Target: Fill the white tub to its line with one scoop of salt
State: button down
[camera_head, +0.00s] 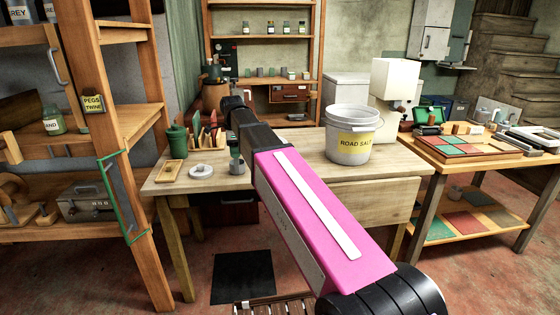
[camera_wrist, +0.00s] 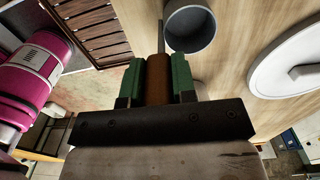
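A white bucket (camera_head: 353,134) with a yellow ROAD SALT label stands upright on the wooden table; its contents and any fill line cannot be made out. I cannot pick out another white tub. My gripper (camera_wrist: 157,78) is shut on a brown wooden handle (camera_wrist: 158,82) between its green fingers. A thin metal shaft (camera_wrist: 160,38) runs on from the handle. A grey round cup (camera_wrist: 190,27) shows beside the shaft; I cannot tell whether they are joined. In the head view my gripper (camera_head: 236,150) is low over the table, left of the bucket, partly hidden by my pink arm.
A white knobbed disc, like a lid (camera_head: 201,171), lies left of my gripper; a white disc also shows in the wrist view (camera_wrist: 285,65). A wooden block (camera_head: 169,172), green canister (camera_head: 177,141) and a rack (camera_head: 209,139) stand nearby. Table right of the bucket is clear.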

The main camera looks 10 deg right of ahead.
jog(key=shift+r, duration=2.5)
